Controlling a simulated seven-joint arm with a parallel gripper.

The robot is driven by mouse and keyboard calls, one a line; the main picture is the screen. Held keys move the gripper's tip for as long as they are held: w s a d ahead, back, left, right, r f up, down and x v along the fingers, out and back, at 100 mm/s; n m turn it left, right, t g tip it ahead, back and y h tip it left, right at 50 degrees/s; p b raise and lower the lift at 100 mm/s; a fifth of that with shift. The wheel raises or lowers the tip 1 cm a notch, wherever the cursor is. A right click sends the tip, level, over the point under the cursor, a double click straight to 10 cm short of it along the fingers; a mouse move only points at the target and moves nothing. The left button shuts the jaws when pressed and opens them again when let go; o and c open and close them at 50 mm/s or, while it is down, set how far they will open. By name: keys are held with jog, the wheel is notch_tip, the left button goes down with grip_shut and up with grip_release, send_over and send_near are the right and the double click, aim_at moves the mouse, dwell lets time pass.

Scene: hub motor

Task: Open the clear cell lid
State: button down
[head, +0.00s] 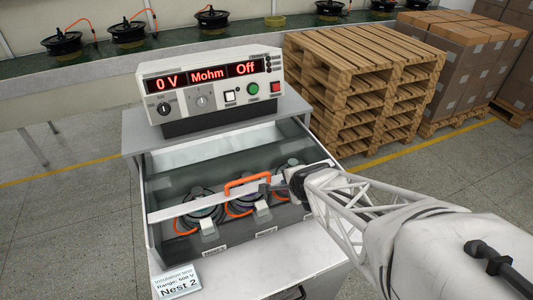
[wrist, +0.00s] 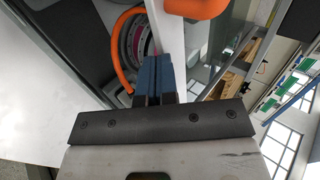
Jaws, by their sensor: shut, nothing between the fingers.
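The clear cell lid (head: 210,164) lies over the test cell, and hub motors show beneath it. It looks down, though its exact angle is hard to judge. A pale bar (head: 180,209) runs along its front edge and carries an orange handle (head: 247,179). My gripper (head: 266,188) is at the right end of the handle, with its fingers shut and empty. In the wrist view the dark blue fingertips (wrist: 150,72) are together, with part of the orange handle (wrist: 195,7) just beyond them. I cannot tell whether they touch it.
The tester (head: 215,85) stands behind the cell and reads 0 V, Mohm, Off. A Nest 2 card (head: 177,281) lies at the front left of the bench. Wooden pallets (head: 355,85) stand behind at right. Orange cables (head: 184,225) run inside the cell.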

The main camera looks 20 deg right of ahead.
aim_at(271, 158)
jog(key=w, duration=1.5)
jog(key=shift+w, duration=0.2)
jog(key=shift+s, duration=0.25)
jog(key=shift+s, duration=1.65)
jog(key=shift+v, duration=5.05)
jog(key=shift+s+f, duration=0.1)
